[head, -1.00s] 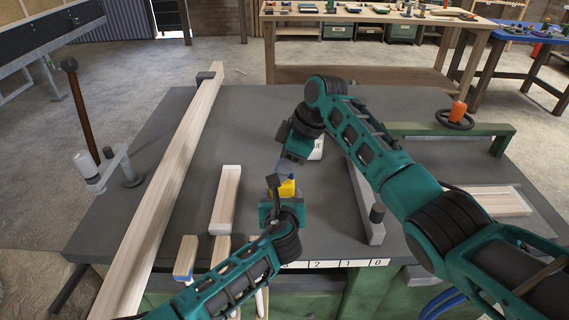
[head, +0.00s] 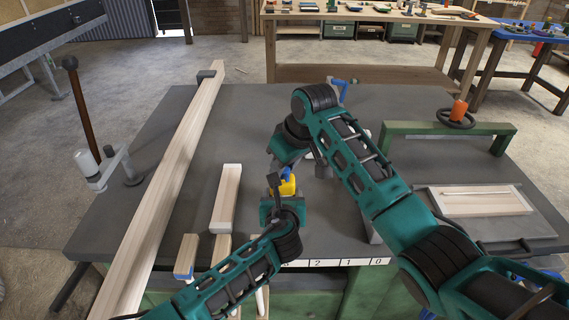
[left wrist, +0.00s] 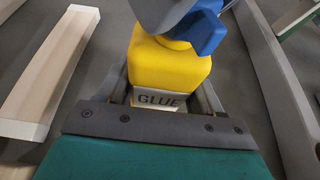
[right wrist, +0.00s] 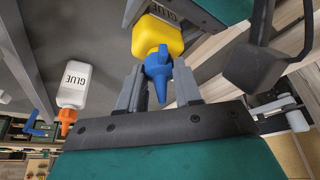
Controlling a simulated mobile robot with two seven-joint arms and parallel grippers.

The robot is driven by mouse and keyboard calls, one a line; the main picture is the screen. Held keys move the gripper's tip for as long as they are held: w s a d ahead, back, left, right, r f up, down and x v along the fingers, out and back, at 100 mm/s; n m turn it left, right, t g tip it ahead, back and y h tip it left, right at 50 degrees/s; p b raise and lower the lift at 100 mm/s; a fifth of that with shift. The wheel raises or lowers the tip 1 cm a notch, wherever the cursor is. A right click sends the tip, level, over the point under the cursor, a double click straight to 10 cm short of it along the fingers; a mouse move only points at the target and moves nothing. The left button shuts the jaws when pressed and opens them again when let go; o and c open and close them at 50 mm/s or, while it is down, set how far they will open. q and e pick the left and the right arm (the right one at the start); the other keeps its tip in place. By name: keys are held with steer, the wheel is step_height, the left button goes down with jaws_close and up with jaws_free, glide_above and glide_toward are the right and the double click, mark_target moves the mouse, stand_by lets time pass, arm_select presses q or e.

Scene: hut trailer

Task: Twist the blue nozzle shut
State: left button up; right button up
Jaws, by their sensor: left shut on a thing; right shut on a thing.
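A yellow glue bottle (head: 287,187) with a blue nozzle (head: 286,172) is held above the dark bench. My left gripper (head: 273,205) is shut on the bottle's body, over its GLUE label, as the left wrist view (left wrist: 158,98) shows. My right gripper (head: 281,165) comes from above and behind. In the right wrist view the blue nozzle (right wrist: 158,70) lies between the right fingers (right wrist: 160,88), which are shut on it. In the left wrist view the nozzle's blue wing (left wrist: 203,30) shows beside a grey finger. The nozzle's far side is hidden.
A white glue bottle with an orange tip (right wrist: 72,97) stands near the right gripper. A long wooden beam (head: 165,180) and a short wooden block (head: 226,198) lie left of the grippers. A green frame (head: 450,130) stands at right.

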stand_by(0.5)
steer(key=o, duration=1.1)
steer(key=shift+c, duration=0.2)
steer(key=v, duration=1.2)
